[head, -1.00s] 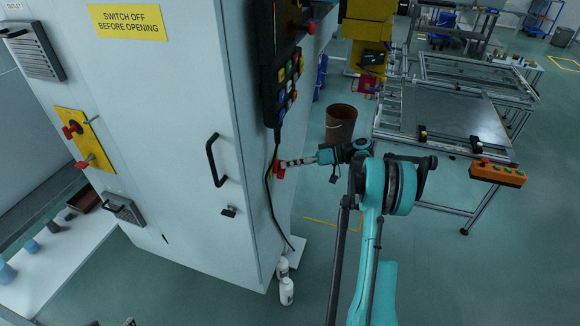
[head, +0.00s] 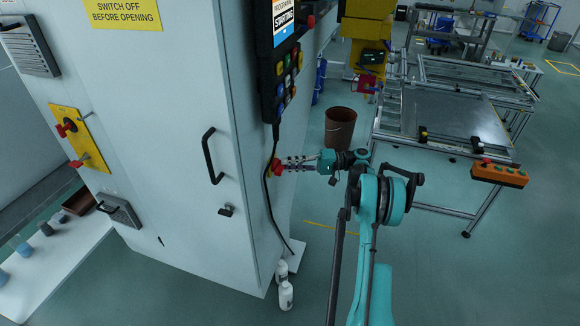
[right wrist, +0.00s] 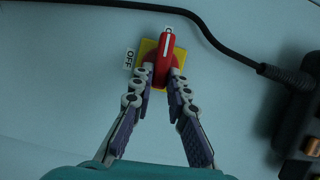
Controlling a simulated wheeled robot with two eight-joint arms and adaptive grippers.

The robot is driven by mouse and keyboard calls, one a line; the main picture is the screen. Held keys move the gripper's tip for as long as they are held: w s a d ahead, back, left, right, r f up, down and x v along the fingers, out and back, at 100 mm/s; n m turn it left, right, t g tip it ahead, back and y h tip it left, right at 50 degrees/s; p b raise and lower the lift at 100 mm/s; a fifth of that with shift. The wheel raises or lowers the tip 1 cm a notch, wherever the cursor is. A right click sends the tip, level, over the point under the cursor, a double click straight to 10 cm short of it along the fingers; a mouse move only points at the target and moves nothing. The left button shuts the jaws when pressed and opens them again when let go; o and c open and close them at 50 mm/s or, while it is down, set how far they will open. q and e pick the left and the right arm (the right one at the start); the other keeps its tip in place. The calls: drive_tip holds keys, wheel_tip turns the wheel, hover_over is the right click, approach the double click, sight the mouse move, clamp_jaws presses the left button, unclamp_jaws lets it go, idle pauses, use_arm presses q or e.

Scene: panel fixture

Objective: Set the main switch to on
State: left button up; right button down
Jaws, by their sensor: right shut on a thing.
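The main switch is a red rotary handle (right wrist: 166,46) with a white stripe, on a yellow plate (right wrist: 146,48). A white OFF label (right wrist: 129,60) sits left of the plate in the right wrist view, and the handle's stripe does not point at it. No ON label can be read. In the head view the switch (head: 277,168) is on the grey cabinet's right side. My right gripper (right wrist: 163,80) is shut on the handle, one finger on each side. It also shows in the head view (head: 287,166). My left gripper is out of view.
A control pendant (head: 284,75) with a lit STARTING screen hangs above the switch. Its black cable (head: 267,190) runs down close beside it. White bottles (head: 285,294) stand on the floor below. A brown bin (head: 340,127) and a metal-frame table (head: 450,120) are behind my arm.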

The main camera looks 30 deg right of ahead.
drive_tip(key=shift+m, duration=0.4)
drive_tip(key=c, duration=1.5)
unclamp_jaws()
drive_tip(key=shift+f, duration=0.1)
drive_tip(key=v, duration=1.2)
drive_tip(key=shift+f, duration=0.2)
